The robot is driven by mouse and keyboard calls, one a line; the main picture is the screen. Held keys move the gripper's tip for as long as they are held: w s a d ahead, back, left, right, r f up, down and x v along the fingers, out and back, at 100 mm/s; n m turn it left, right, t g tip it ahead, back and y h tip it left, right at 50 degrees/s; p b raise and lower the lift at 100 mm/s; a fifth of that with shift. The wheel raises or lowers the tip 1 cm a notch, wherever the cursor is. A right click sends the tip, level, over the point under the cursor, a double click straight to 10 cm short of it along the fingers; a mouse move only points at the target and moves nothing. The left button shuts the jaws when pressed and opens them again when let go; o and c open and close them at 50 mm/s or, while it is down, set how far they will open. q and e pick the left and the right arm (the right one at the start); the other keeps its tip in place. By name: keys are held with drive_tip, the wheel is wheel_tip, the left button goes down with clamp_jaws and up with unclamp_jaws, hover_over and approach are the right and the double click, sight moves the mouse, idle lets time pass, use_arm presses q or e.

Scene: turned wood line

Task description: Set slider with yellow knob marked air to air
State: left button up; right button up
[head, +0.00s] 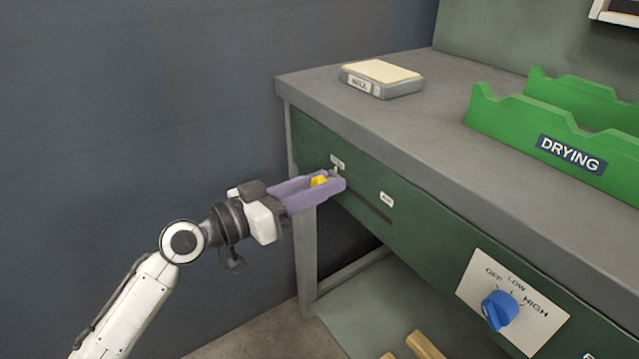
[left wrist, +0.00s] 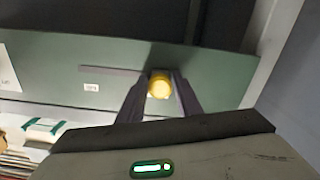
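The slider's yellow knob (head: 318,181) sits at the left end of a dark slot in the green front panel in the head view. My left gripper (head: 336,179), with purple fingers, reaches to the panel and has its fingers on either side of the knob. In the left wrist view the knob (left wrist: 159,86) fills the space between the fingertips, and the gripper looks shut on it. The slot (left wrist: 108,70) runs to the left there. A small label (head: 337,162) is above the knob and another label (head: 387,199) is near the slot's other end; their words are too small to read.
A blue dial (head: 499,309) marked off, low and high is on the panel at the right. On the grey bench top (head: 420,137) are a grey block with a pale top (head: 381,78) and a green rack (head: 500,118) marked drying. A bench leg (head: 305,255) stands below the gripper.

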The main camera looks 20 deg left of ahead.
sight(387, 218)
use_arm(q)
clamp_jaws()
drive_tip(key=s+d+p, duration=0.1)
drive_tip(key=d, duration=0.1)
drive_tip(key=s+d+p, duration=0.3)
drive_tip(key=d, duration=0.1)
drive_tip(key=shift+s+r+p, duration=0.25)
drive_tip(key=shift+s+p, duration=0.1)
drive_tip(key=shift+s, duration=0.05)
drive_tip(key=s+d+p, duration=0.2)
drive_tip(key=d, duration=0.1)
drive_tip(key=shift+s+d+f, duration=0.15)
drive_tip(key=shift+s+d, duration=0.1)
drive_tip(key=shift+s, duration=0.1)
drive_tip(key=shift+s+d+f, duration=0.15)
drive_tip(key=shift+d+f, duration=0.05)
use_arm(e)
drive_tip(key=shift+m+t+h, duration=0.3)
drive_tip(key=shift+t+h, duration=0.1)
drive_tip(key=shift+t, duration=0.2)
drive_tip(key=r, duration=0.1)
drive_tip(key=s+d+r, duration=0.1)
drive_tip(key=d+r, duration=0.1)
drive_tip(key=shift+s+d+r, duration=0.15)
drive_tip(key=shift+d+r, duration=0.1)
drive_tip(key=shift+r, duration=0.1)
use_arm(q)
drive_tip(key=shift+o, duration=2.1)
unclamp_jaws()
